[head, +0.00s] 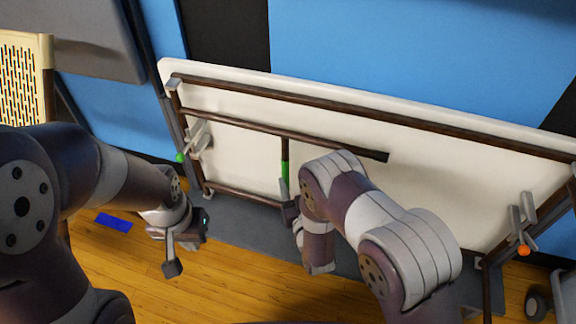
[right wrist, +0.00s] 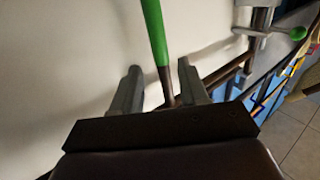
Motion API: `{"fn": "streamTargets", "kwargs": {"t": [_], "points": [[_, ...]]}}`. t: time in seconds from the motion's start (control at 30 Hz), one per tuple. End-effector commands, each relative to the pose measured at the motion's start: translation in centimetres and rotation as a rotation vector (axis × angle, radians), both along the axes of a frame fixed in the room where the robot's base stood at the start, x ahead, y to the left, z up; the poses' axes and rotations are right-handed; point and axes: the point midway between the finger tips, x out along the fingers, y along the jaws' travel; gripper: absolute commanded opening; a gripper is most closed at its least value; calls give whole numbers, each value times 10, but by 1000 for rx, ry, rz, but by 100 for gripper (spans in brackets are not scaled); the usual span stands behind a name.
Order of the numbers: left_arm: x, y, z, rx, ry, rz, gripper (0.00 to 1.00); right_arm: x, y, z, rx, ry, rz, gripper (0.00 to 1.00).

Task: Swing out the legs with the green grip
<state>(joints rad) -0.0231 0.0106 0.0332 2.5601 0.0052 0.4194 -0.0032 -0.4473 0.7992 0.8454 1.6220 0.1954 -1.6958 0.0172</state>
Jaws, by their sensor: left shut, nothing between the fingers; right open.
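A folding table (head: 225,150) stands on its long edge, its white underside facing me and its dark brown legs folded against it. The green grip (head: 285,168) is a sleeve on a short upright bar of the left leg frame (head: 240,122). My right gripper (head: 287,200) is open at the lower end of this grip. In the right wrist view the green grip (right wrist: 156,35) runs down between the two spread fingers (right wrist: 160,92), with dark bar below it; contact is not clear. My left gripper (head: 171,266) is shut and empty, left of the grip and apart from the table.
A latch with a green knob (head: 181,157) sits at the table's left end, and one with an orange knob (head: 524,250) at its right end. A perforated cream chair back (head: 22,80) stands at left. A blue flat piece (head: 114,222) lies on the wooden floor.

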Motion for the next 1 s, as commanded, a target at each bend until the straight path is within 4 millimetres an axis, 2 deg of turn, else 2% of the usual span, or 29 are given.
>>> {"fn": "streamTargets", "kwargs": {"t": [0.03,0.1,0.3,0.43,0.67,0.7,0.77,0.8,0.83,1.0], "points": [[0,0,-11,0,0,0,0,13,3,-5,3,-4,-1,44],[0,0,-17,0,0,0,0,30,7,-5,2,-4,-2,44],[0,0,-29,0,0,0,0,65,17,-4,1,0,0,44],[0,0,-31,0,0,0,0,75,19,-2,0,1,0,44],[0,0,-30,0,0,0,0,76,19,-1,-1,3,0,44],[0,0,-30,0,0,0,0,76,19,-1,-1,3,0,37],[0,0,-30,0,0,0,0,76,19,-1,-1,2,0,18],[0,0,-30,0,0,0,0,76,19,-1,-1,2,0,4],[0,0,-30,0,0,0,0,75,19,-1,-1,2,0,0],[0,0,-30,0,0,0,0,76,20,-1,-1,2,0,0]]}}
